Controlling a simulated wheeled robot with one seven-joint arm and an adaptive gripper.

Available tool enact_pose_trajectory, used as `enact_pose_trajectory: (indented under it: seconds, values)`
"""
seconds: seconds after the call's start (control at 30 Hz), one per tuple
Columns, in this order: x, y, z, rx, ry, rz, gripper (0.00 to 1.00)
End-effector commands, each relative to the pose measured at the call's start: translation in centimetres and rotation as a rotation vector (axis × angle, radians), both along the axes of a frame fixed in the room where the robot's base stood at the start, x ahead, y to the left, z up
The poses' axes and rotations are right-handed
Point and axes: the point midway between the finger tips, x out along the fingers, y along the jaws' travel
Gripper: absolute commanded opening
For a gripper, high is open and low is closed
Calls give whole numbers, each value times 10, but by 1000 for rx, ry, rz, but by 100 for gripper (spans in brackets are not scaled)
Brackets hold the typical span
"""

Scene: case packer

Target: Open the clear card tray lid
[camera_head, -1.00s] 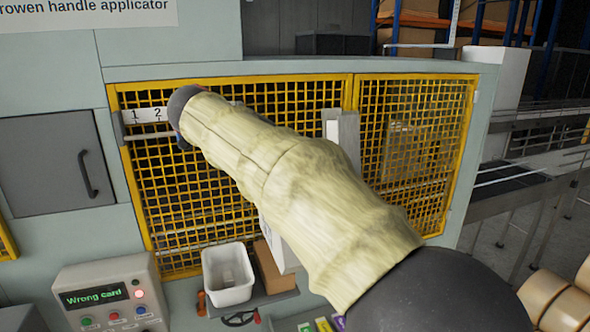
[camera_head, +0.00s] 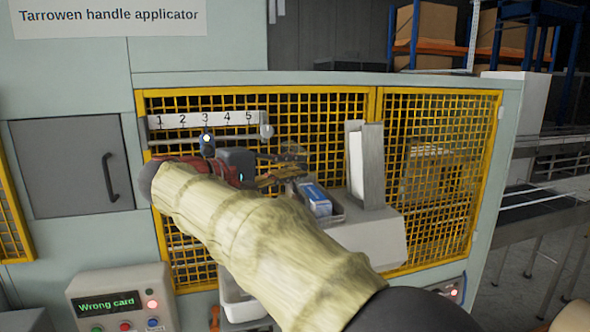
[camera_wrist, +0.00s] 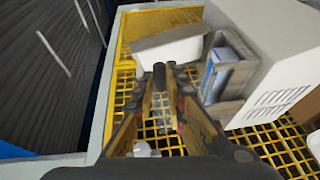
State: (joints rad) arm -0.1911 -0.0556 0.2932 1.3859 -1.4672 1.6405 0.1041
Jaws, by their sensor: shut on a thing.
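The card tray (camera_head: 335,214) is a small grey tray holding a blue and white card pack (camera_head: 316,200), in front of the yellow mesh. It also shows in the wrist view (camera_wrist: 236,90). My gripper (camera_head: 300,172) is beside and slightly above the tray's left end. In the wrist view my gripper (camera_wrist: 162,82) has its fingers close together on a short dark post (camera_wrist: 159,76), which looks like the lid's handle. My sleeved arm hides the area below.
A grey housing with an upright white card holder (camera_head: 366,165) stands right of the tray. A numbered scale (camera_head: 205,120) with a slider is above left. Yellow mesh guards (camera_head: 440,170) lie behind. A control box (camera_head: 120,300) reads "Wrong card".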

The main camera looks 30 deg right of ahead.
Motion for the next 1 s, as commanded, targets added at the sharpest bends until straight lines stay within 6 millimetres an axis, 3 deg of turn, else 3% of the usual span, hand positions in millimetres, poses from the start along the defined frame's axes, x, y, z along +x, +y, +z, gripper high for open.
enact_pose_trajectory:
  seconds: [0.03, 0.43, 0.47, 0.7, 1.0]
  values:
    - [1, 1, -7, 6, 10, -3, 0]
    - [1, 1, -10, 7, 16, -4, 0]
    - [1, 1, -10, 8, 17, -4, 14]
    - [1, 0, -8, 7, 13, -3, 28]
    - [1, 1, -5, 5, 8, -1, 31]
